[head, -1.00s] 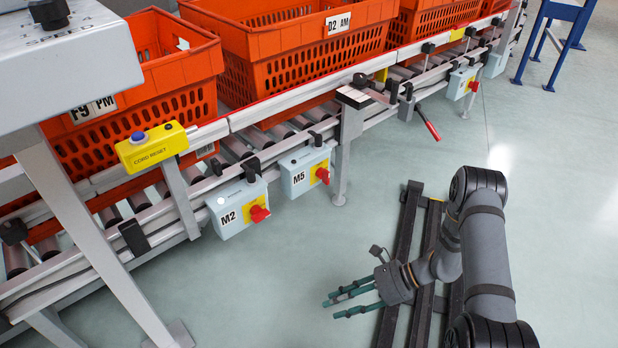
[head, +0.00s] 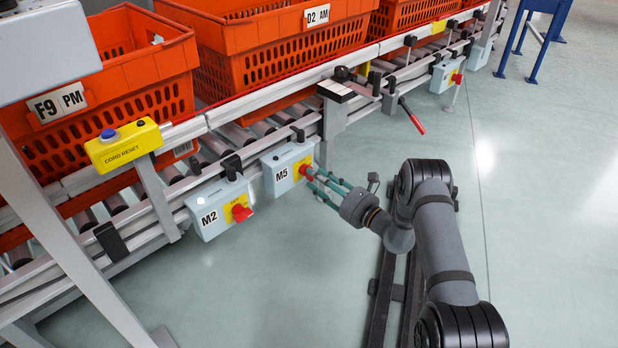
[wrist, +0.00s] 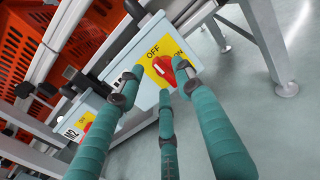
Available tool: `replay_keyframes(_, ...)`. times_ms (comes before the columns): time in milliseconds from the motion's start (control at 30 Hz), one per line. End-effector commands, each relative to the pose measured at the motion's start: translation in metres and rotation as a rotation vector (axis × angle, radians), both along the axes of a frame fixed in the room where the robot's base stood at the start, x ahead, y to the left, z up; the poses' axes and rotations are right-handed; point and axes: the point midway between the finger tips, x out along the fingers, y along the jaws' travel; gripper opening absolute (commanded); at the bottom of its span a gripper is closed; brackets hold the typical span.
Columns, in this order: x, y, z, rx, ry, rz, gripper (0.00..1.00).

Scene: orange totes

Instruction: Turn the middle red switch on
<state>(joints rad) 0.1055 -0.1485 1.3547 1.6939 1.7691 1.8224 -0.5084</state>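The M5 switch box (head: 283,168) is pale blue and hangs under the conveyor rail, between the M2 box and a farther box. Its red rotary switch (wrist: 166,72) sits on a yellow plate with OFF lettering; the knob's white mark points at a slant. My gripper (head: 316,180) has three teal fingers and is in front of this switch. In the wrist view, my gripper (wrist: 160,82) is open, its fingertips spread around the red knob. I cannot tell whether any finger touches it. In the head view the fingers partly cover the knob.
The M2 box (head: 217,207) with its red switch (head: 241,213) hangs to the left. A farther box (head: 446,74) with a red switch is at the upper right. A red-handled lever (head: 411,116) sticks out beyond M5. Orange totes (head: 150,65) stand on the conveyor.

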Motion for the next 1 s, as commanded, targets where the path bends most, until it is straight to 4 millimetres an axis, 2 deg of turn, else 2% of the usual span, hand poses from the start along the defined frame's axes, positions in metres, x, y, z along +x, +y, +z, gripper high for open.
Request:
replay_keyframes(100, 0.013, 0.015, -0.003, 0.0, -0.003, 0.001, 0.35)
replay_keyframes(233, 0.022, 0.024, -0.002, -0.001, -0.001, 0.0, 0.35)
replay_keyframes(633, 0.027, 0.03, 0.0, 0.001, 0.002, -0.001, 0.35)
replay_keyframes(1000, 0.027, 0.03, 0.0, 0.0, 0.003, 0.0, 0.13)
